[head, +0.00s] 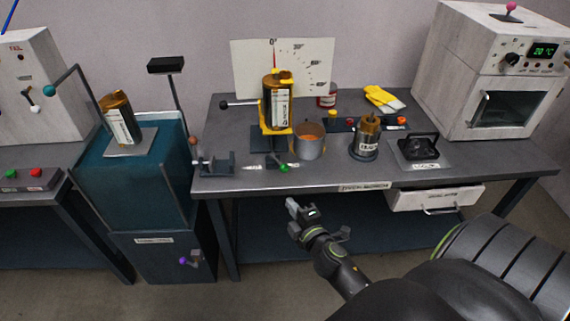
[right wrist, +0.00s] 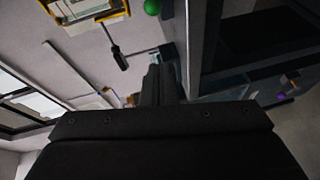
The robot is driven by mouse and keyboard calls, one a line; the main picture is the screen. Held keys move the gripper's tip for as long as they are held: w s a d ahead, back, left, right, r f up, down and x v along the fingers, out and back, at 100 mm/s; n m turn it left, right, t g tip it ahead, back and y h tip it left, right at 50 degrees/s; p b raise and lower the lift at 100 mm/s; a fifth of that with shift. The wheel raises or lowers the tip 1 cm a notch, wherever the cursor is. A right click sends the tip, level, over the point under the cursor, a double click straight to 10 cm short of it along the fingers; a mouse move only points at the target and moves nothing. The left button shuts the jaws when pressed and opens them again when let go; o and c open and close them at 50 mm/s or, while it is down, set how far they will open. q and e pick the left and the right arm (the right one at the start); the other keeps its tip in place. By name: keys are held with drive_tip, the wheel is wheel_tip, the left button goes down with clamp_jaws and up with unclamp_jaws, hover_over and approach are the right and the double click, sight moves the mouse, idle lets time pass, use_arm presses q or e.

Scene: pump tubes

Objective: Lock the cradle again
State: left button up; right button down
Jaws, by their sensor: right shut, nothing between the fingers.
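The yellow cradle (head: 292,129) stands on the bench in front of the white angle scale (head: 309,58). It holds an upright tube (head: 278,105) with a brown top and a pale label. A lever with a black knob (head: 226,104) sticks out to the cradle's left. A green ball knob (head: 283,167) sits low at its front, near the bench edge; it also shows in the right wrist view (right wrist: 152,7). I cannot tell which part is the lock. My right gripper (head: 292,205) is shut and empty, in front of and below the bench edge, apart from the cradle. My left gripper is out of view.
A small grey vise-like block (head: 216,164) is at the left bench edge. An open drawer (head: 437,200) juts out at the right. A blue tank (head: 160,180) stands at left.

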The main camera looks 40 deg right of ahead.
drive_tip(key=r+h, duration=0.1)
approach(279, 162)
drive_tip(key=w+a, duration=0.2)
drive_tip(key=w, duration=0.1)
use_arm(q)
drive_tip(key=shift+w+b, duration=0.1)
drive_tip(key=shift+b, duration=0.2)
use_arm(e)
drive_tip(key=shift+w+d+f+m, duration=0.1)
drive_tip(key=shift+d+f+m, duration=0.25)
drive_tip(key=shift+d, duration=0.3)
drive_tip(key=shift+s+d+b, duration=0.15)
drive_tip(key=shift+d+b, duration=0.2)
drive_tip(key=shift+d, duration=0.35)
drive_tip(key=shift+s+d+b, duration=0.1)
drive_tip(key=shift+d+b, duration=0.25)
drive_tip(key=shift+d, duration=0.75)
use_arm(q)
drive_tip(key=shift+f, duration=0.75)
